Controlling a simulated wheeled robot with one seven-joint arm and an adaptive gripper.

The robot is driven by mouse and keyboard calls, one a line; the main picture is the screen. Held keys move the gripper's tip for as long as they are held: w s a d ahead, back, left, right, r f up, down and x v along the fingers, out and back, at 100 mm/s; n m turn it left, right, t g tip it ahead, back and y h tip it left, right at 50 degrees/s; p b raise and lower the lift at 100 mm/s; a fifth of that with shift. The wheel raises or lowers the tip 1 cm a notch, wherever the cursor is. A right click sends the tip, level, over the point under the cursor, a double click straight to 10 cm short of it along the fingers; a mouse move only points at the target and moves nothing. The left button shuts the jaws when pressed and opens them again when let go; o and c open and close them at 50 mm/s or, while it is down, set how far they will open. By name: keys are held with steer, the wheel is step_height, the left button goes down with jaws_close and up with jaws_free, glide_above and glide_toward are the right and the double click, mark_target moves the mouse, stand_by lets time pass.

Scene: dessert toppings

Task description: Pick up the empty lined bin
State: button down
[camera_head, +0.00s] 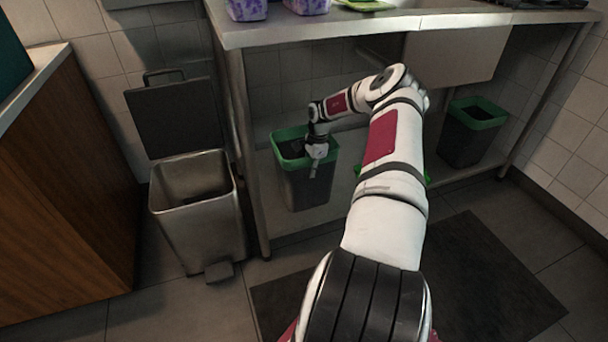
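A dark grey bin with a green rim (293,192) stands under the steel counter, just left of centre. My gripper (315,167) is at this bin's front right rim, pointing down. One finger shows in front of the outer wall; the other is hidden, so I cannot tell whether it is shut on the rim. A similar green-rimmed bin (468,142) stands under the counter at the right, with something dark inside. A bit of green (428,178) shows beside my arm; the rest is hidden. I cannot clearly see what any of these bins contains.
A metal pedal bin (208,222) with its lid raised stands left of the counter leg (246,150). A wooden cabinet (60,190) is at far left. The steel counter (300,32) overhangs the bins. A dark mat (500,285) covers the floor in front.

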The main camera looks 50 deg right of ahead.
steer(key=shift+s, duration=0.15)
steer(key=shift+r+p, duration=1.2)
steer(key=shift+r, duration=0.6)
steer(key=s+a+p, duration=0.3)
steer(key=s, duration=0.4)
steer(key=s+a+r+p, duration=0.1)
steer(key=s+a+p, duration=0.2)
steer(key=s, duration=0.4)
steer(key=shift+s+a+r+p, duration=0.15)
steer(key=shift+s+a+p, duration=0.05)
steer(key=shift+a+p, duration=0.15)
